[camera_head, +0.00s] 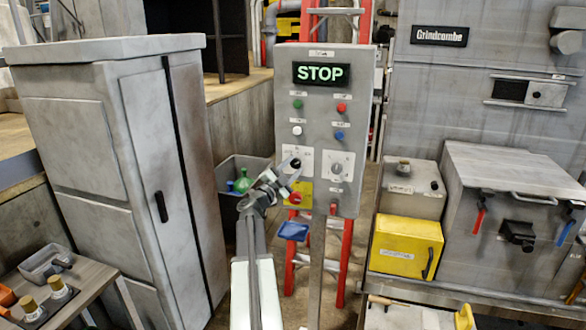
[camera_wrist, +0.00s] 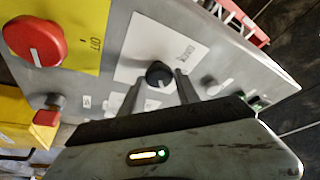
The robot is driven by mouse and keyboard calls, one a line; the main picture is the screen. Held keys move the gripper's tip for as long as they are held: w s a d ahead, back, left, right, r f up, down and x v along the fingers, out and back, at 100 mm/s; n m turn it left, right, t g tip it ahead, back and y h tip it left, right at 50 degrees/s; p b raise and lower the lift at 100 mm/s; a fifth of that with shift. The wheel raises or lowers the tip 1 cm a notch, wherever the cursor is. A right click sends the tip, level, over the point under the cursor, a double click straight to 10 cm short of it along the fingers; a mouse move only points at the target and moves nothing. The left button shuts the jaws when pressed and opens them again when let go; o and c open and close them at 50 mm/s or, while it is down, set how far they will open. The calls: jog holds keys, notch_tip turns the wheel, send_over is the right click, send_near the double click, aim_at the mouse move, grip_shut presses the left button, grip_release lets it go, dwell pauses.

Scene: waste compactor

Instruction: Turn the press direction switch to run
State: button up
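A grey control panel (camera_head: 318,118) stands upright with a lit STOP display (camera_head: 321,74). My gripper (camera_head: 287,179) is at the left switch. In the wrist view, its two fingers are apart, with the black knob (camera_wrist: 158,74) showing between the fingertips (camera_wrist: 160,84). I cannot tell whether they touch it.
A red rotary knob (camera_head: 295,198) on a yellow plate is just below and shows large in the wrist view (camera_wrist: 35,40). Green (camera_head: 297,104), red, white and blue buttons are above. A grey cabinet (camera_head: 110,150) stands left; a yellow box (camera_head: 405,247) stands right.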

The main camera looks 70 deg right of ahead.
jog(key=o, duration=0.4)
jog(key=shift+c, duration=0.2)
jog(key=b+v, duration=0.2)
jog(key=v, duration=0.5)
jog(key=shift+a, duration=0.35)
jog(key=shift+f, duration=0.15)
